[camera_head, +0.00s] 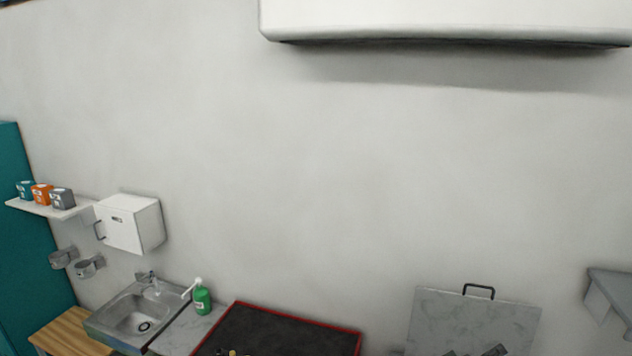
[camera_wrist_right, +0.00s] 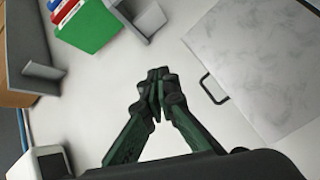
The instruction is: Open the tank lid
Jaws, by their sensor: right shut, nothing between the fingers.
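The tank lid (camera_head: 470,318) is a grey marbled panel at the lower right of the head view. It appears to stand raised, with a black handle (camera_head: 479,291) on its top edge. In the right wrist view the lid (camera_wrist_right: 265,55) fills the upper right, with its handle (camera_wrist_right: 213,88) at the near left edge. My right gripper (camera_head: 488,350) shows partly at the bottom of the head view, in front of the lid. In the wrist view its fingers (camera_wrist_right: 158,82) are shut and empty, apart from the handle. The tank body is not clearly visible. My left gripper is out of view.
A red-rimmed black surface (camera_head: 285,330) lies left of the lid. Further left are a green bottle (camera_head: 202,300), a sink (camera_head: 140,312) and a white wall box (camera_head: 130,225). A grey shelf (camera_head: 612,290) is at right. A green bin (camera_wrist_right: 88,28) shows in the wrist view.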

